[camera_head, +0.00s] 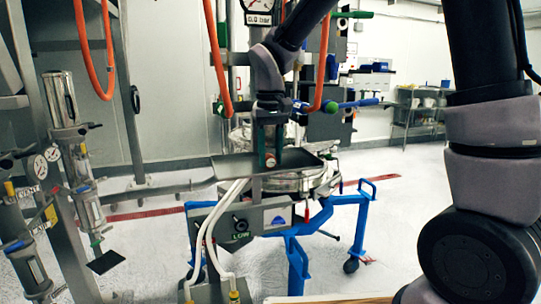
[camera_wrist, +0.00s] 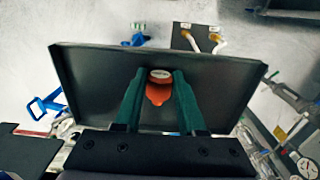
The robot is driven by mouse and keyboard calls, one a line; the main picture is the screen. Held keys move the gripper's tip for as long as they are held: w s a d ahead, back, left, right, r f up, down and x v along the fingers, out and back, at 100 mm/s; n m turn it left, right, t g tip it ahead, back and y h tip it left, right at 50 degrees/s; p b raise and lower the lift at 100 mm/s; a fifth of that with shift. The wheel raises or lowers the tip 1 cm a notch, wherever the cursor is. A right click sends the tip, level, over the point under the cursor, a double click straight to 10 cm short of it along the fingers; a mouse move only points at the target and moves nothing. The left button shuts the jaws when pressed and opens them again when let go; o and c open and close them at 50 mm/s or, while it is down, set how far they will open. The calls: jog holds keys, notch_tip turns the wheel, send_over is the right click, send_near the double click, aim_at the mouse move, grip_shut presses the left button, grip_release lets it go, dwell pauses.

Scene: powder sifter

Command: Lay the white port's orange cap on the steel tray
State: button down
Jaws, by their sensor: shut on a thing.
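The orange cap (camera_wrist: 159,88) is between the green fingers of my gripper (camera_wrist: 160,82), with a pale round end facing up in the wrist view. My gripper is shut on it. In the head view my gripper (camera_head: 269,158) points down at the steel tray (camera_head: 232,168), with a small reddish bit of the cap (camera_head: 270,161) between the fingertips. The tray is a dark, flat, rimmed plate, which also fills the middle of the wrist view (camera_wrist: 92,92). The cap is over the tray; I cannot tell whether it touches. I cannot make out the white port for certain.
The sifter (camera_head: 297,181) stands behind and below the tray on a blue wheeled frame (camera_head: 297,262). A control box (camera_head: 256,220) and white hoses (camera_head: 213,232) are below the tray. Orange hoses (camera_head: 216,60) hang nearby. The tray's surface around the cap looks bare.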

aim_at(271, 156)
jog(key=c, duration=0.5)
grip_release()
jog(key=shift+f, duration=0.15)
notch_tip(271, 156, up, 12)
jog(key=shift+r, duration=0.25)
jog(key=s+d+m+t+y, duration=0.1)
jog(key=s+d+m+t, duration=0.2)
jog(key=d, duration=0.8)
jog(key=s+d+r+m+t+y, duration=0.1)
jog(key=s+d+m+t, duration=0.3)
jog(key=s+d, duration=0.4)
jog(key=d, duration=0.3)
jog(key=shift+s+d, duration=0.2)
jog(key=shift+d, duration=0.05)
jog(key=shift+r, duration=0.1)
